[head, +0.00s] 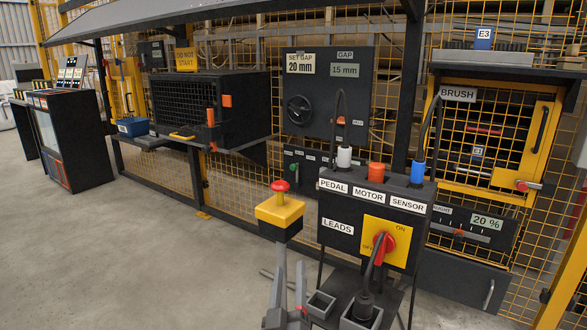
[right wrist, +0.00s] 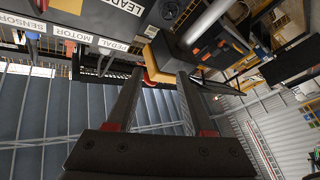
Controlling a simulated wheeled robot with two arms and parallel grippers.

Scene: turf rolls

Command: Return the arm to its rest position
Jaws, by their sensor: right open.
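My right gripper (head: 290,264) is at the bottom centre of the head view, fingers pointing up, just below a yellow box with a red button (head: 280,208). In the right wrist view the gripper (right wrist: 160,76) has its two fingers spread, with nothing held between them. The yellow box (right wrist: 157,56) shows beyond the fingertips there; I cannot tell how wide the gap to it is. My left gripper is not in view.
Right of the gripper stands a black leads box (head: 338,242) with plugs, cables and a red rotary switch (head: 384,246). Behind are a gap panel (head: 326,92), a mesh-fronted box (head: 210,100) and a yellow mesh door (head: 490,140). Open concrete floor (head: 120,250) lies to the left.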

